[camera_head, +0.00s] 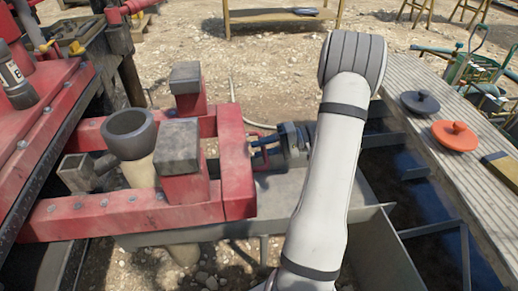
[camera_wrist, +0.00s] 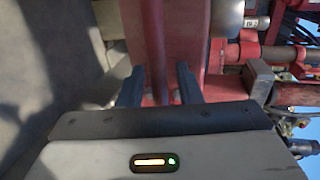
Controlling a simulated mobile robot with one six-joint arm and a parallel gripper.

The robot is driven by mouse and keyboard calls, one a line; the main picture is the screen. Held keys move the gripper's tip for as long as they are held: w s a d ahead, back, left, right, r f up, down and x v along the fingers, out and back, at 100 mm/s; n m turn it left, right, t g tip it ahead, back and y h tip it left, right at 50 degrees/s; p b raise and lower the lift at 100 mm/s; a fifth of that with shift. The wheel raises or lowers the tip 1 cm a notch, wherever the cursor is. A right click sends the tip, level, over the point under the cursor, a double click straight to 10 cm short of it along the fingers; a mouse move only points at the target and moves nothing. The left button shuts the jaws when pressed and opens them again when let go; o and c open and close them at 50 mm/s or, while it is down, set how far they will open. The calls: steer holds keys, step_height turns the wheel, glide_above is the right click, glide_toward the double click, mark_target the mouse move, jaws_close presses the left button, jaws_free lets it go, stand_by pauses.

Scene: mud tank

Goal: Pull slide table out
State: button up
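The slide table (camera_head: 237,165) is a red metal frame in the middle left of the head view, with a crossbar at its right end. My gripper (camera_head: 262,150) is at the right side of that crossbar, partly hidden by my white arm. In the wrist view my gripper (camera_wrist: 158,86) has its two dark fingers spread apart. The red frame (camera_wrist: 157,40) lies straight ahead and shows between and beyond them. The fingers look open, and I cannot tell if their tips touch the frame.
A dark funnel (camera_head: 129,132) and grey-capped red posts stand on the frame. A grey metal trough (camera_head: 385,245) lies below my arm. At right, a plank walkway (camera_head: 440,150) holds a dark disc (camera_head: 420,102) and an orange disc (camera_head: 455,136).

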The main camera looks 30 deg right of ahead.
steer(key=p+v, duration=0.2)
steer(key=v, duration=0.5)
steer(key=shift+d, duration=0.4)
steer(key=shift+s+r, duration=0.1)
steer(key=shift+s, duration=0.05)
steer(key=s+a+r+n+g+h+p, duration=0.15)
steer(key=a+r+g+h+p, duration=0.25)
steer(key=a+r+p, duration=0.6)
steer(key=s+a+r+n+g+h+p, duration=0.1)
steer(key=s+a+r+g+h+p, duration=0.2)
steer(key=a+r+p, duration=0.55)
steer(key=s+a+r+t+h+p, duration=0.1)
steer(key=s+r+h+p, duration=0.1)
steer(key=r, duration=0.5)
steer(key=s+a+r+n+t+h+p, duration=0.1)
steer(key=s+a+r+h+p, duration=0.1)
steer(key=r, duration=0.5)
steer(key=s+a+r+t+h+p, duration=0.2)
steer(key=s+r+h+p, duration=0.1)
steer(key=s+r+p, duration=0.2)
steer(key=shift+a+r+h+p, duration=0.25)
steer(key=shift+r+h+p, duration=0.15)
steer(key=shift+r+p, duration=0.55)
